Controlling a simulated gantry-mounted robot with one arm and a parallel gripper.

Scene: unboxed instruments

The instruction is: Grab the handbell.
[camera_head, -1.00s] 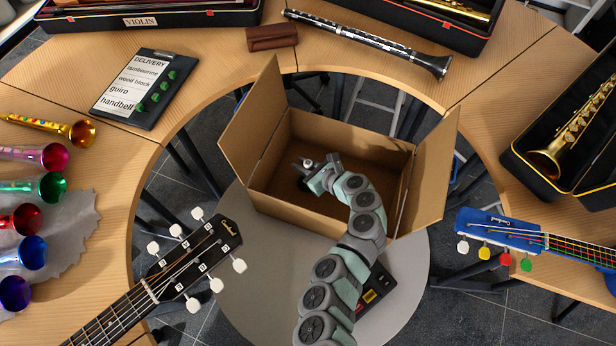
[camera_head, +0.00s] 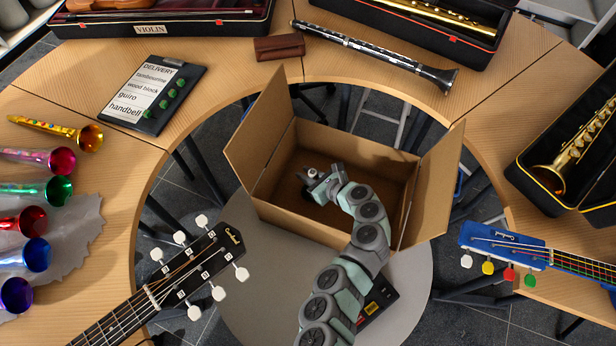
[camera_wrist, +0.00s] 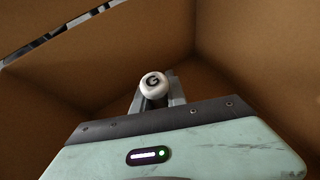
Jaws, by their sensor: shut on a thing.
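The handbell shows only as a round white handle end marked "G" (camera_wrist: 153,84) in the wrist view, with its lower part hidden behind my gripper. My gripper (camera_head: 312,184) is inside the open cardboard box (camera_head: 300,222) and is shut on the handbell. In the head view the handbell's white end (camera_head: 312,173) is a small spot at my gripper's tip. In the wrist view the box walls (camera_wrist: 250,40) surround my gripper. I cannot tell whether the bell touches the box floor. The delivery list (camera_head: 155,92) on the table names the handbell last.
The box stands on a round grey table (camera_head: 250,290) with flaps raised left (camera_head: 258,130) and right (camera_head: 435,190). A black guitar head (camera_head: 205,262) is at front left, a blue one (camera_head: 505,247) at right. Several colourful flared instruments (camera_head: 60,190) lie at left. A clarinet (camera_head: 380,55) lies behind.

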